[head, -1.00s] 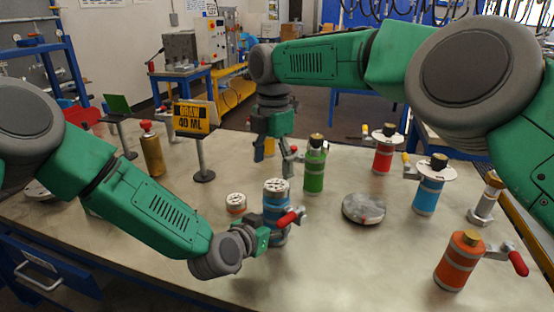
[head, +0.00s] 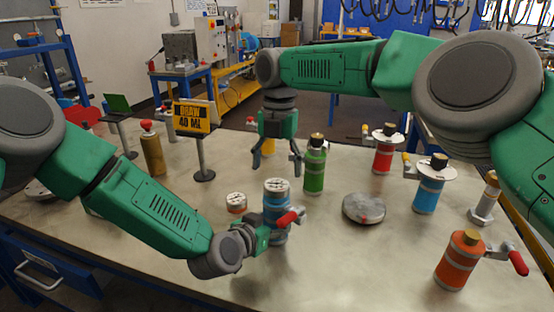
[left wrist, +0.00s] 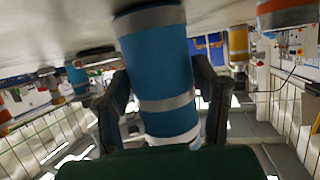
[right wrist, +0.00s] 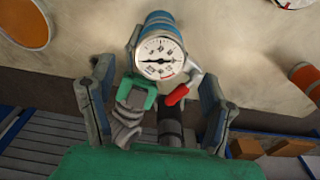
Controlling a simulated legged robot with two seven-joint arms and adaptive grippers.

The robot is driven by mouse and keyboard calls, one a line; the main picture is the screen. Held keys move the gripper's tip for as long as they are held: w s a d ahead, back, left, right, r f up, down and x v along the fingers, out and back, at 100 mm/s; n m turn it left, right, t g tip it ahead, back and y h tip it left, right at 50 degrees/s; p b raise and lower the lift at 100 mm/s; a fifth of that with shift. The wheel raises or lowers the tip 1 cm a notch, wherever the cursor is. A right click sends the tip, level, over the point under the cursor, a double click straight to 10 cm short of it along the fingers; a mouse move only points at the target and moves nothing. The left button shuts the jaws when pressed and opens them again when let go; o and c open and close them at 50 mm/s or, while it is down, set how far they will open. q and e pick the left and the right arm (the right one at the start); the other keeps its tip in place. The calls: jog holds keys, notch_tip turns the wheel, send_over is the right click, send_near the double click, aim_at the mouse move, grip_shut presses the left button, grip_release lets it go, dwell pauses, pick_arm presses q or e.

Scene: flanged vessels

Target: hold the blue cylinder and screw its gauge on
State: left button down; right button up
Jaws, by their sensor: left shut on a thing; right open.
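A red-handled lever (head: 289,217) sticks out to the right. My right gripper (head: 277,162) is open and empty, pointing down behind the cylinder, apart from it.
A green cylinder (head: 315,171) stands close right of my right gripper. A grey disc (head: 363,208) and red, blue and orange (head: 458,262) vessels stand to the right. A yellow sign (head: 192,117) stands behind.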

aim_at(277, 183)
notch_tip(277, 183, down, 6)
jog(key=shift+s+f, duration=0.15)
jog(key=shift+f, duration=0.1)
